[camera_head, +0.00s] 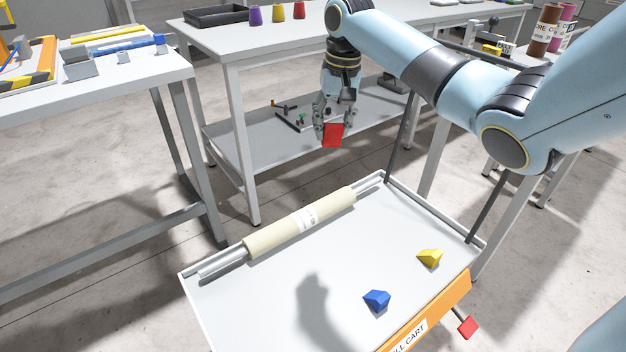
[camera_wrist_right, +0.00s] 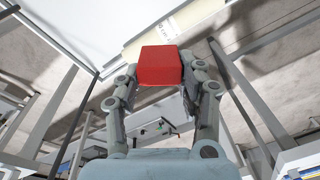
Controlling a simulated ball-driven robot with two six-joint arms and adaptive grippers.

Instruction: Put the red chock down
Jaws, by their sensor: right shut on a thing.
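The red chock (camera_head: 333,135) is a small red block held between the fingertips of my right gripper (camera_head: 332,122). It hangs in the air above and behind the cart's far edge, with the gripper pointing down. In the right wrist view the red chock (camera_wrist_right: 161,65) sits between both fingers of the gripper (camera_wrist_right: 160,75). A white cart (camera_head: 290,275) stands below, its top mostly bare. On it lie a blue chock (camera_head: 377,299) and a yellow chock (camera_head: 430,258). My left gripper is not in view.
A cream roll on a metal bar (camera_head: 300,223) lies along the cart's back-left side. The cart has raised rims and an orange front panel (camera_head: 440,308). A white table (camera_head: 290,32) with thread cones stands behind; another table (camera_head: 90,85) is at left. The cart's middle is free.

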